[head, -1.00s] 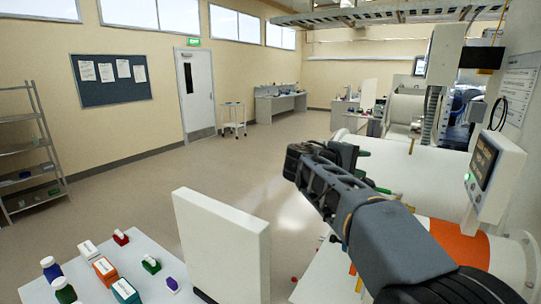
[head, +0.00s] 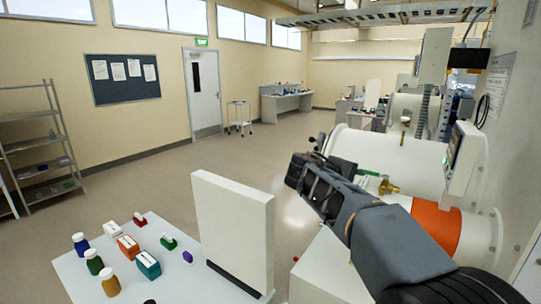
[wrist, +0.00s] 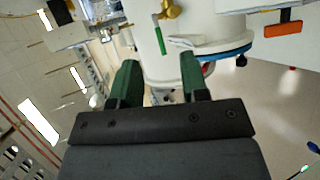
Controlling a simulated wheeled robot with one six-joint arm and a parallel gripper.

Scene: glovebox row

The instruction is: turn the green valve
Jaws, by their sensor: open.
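The green valve has a thin green lever (wrist: 161,36) beside a brass body (wrist: 171,9), at the top middle of the wrist view. In the head view its brass body (head: 389,188) shows on the side of a white cylinder, with a bit of green lever (head: 371,173) just above my arm. My gripper (wrist: 159,75) is open, its two dark green fingers apart with nothing held. The lever appears beyond the fingertips and is not between them. In the head view my gripper (head: 297,170) is left of the valve; its fingers are hard to make out.
A white upright panel (head: 232,225) stands left of my arm. A table (head: 80,275) with several bottles and boxes is at lower left.

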